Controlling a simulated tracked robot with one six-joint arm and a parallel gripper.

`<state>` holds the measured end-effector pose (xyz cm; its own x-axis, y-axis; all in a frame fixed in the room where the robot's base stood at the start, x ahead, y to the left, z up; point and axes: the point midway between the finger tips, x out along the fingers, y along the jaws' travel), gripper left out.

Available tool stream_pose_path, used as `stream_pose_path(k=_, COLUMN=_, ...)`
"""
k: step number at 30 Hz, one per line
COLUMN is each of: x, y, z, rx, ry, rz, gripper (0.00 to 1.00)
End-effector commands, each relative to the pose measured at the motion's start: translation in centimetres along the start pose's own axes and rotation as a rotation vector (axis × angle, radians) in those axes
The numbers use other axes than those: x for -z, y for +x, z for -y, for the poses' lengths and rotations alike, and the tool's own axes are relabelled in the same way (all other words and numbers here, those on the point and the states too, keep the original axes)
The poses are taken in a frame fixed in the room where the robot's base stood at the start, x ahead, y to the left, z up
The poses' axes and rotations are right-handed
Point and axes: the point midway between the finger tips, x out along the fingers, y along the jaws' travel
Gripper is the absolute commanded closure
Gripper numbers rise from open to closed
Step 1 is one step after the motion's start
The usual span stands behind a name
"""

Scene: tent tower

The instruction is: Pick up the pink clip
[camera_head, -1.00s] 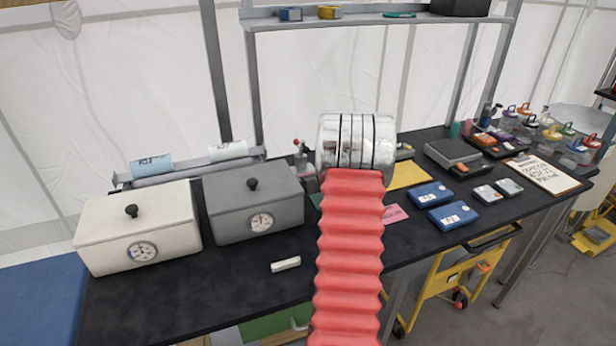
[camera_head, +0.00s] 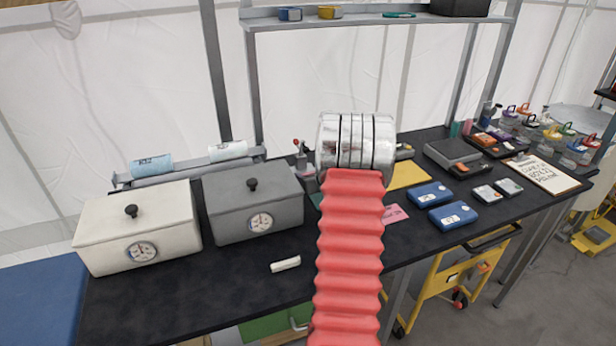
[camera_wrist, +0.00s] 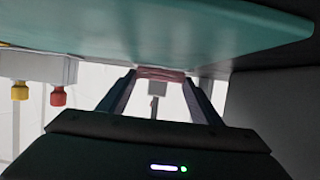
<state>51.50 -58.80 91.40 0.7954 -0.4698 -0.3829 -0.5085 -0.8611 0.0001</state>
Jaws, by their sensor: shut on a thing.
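The pink clip (camera_wrist: 160,73) shows in the wrist view as a small, dark pink piece between my fingertips, just under the edge of a teal surface (camera_wrist: 150,30). My gripper (camera_wrist: 160,77) has both fingers against the clip's ends and is shut on it. Whether the clip touches the teal surface is unclear. In the head view my red and silver arm hides the gripper and the clip.
A white box (camera_head: 135,230) and a grey box (camera_head: 252,210) with gauges stand left on the black table. A white bar (camera_head: 285,264) lies in front. Blue cases (camera_head: 452,215), a pink card (camera_head: 394,214) and a yellow sheet (camera_head: 410,175) lie right of my arm.

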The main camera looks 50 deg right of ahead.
Motion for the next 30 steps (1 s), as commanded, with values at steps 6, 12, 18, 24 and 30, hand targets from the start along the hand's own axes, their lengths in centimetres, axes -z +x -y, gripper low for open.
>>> stream_pose_path(k=6, x=0.2, y=-0.1, z=-0.1, rx=0.000, ry=0.000, rz=-0.001, gripper=0.62)
stream_pose_path(k=12, x=1.5, y=-0.7, z=-0.4, rx=0.000, ry=-0.002, rz=-0.002, gripper=0.62)
stream_pose_path(k=18, x=4.2, y=-1.8, z=-0.4, rx=0.000, ry=-0.003, rz=-0.003, gripper=0.62)
stream_pose_path(k=24, x=6.6, y=-3.0, z=-1.0, rx=-0.003, ry=0.000, rz=-0.001, gripper=0.62)
stream_pose_path(k=30, x=5.9, y=-3.9, z=-4.5, rx=-0.004, ry=0.001, rz=0.000, gripper=0.62)
